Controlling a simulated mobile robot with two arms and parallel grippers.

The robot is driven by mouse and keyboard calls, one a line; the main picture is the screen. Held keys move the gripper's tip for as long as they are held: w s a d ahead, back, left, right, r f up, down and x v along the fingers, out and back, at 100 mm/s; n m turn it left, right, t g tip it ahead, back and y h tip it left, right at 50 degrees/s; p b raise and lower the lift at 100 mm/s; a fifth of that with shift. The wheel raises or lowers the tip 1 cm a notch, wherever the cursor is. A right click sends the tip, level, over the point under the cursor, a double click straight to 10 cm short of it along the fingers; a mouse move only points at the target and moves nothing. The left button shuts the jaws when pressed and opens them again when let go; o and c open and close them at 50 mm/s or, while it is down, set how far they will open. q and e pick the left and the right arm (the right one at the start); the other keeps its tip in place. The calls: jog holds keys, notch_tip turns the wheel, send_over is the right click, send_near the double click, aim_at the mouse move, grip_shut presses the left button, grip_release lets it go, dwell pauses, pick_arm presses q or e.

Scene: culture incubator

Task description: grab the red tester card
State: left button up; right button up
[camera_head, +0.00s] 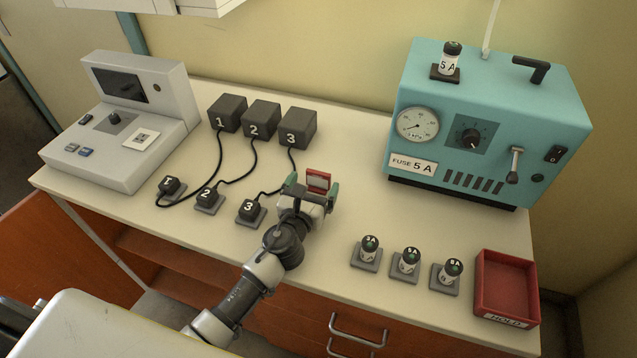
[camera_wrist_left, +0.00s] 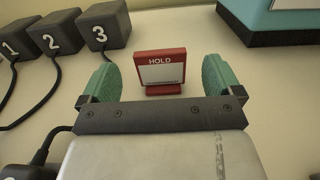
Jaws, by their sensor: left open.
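The red tester card (camera_head: 318,180) stands upright on the bench, just beyond my left gripper. In the left wrist view the card (camera_wrist_left: 161,68) has a red frame, a white face and the word HOLD, and sits in a small red foot. My left gripper (camera_head: 310,189) is open, with green finger pads. In the left wrist view the gripper (camera_wrist_left: 161,80) has one pad on each side of the card, apart from it, with the card centred a little ahead. My right gripper is not in view.
Black blocks 1, 2 and 3 (camera_head: 298,128) have cables to small numbered plugs (camera_head: 250,210) left of my gripper. Several fuses on stands (camera_head: 406,262) and a red HOLD tray (camera_head: 507,286) are at right. A teal machine (camera_head: 480,130) stands behind; a grey tester (camera_head: 130,120) is far left.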

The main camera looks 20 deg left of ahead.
aim_at(318, 176)
pick_arm(q)
jog(key=w, duration=0.6)
jog(key=shift+d, duration=0.1)
jog(key=shift+s+r, duration=0.1)
jog(key=c, duration=1)
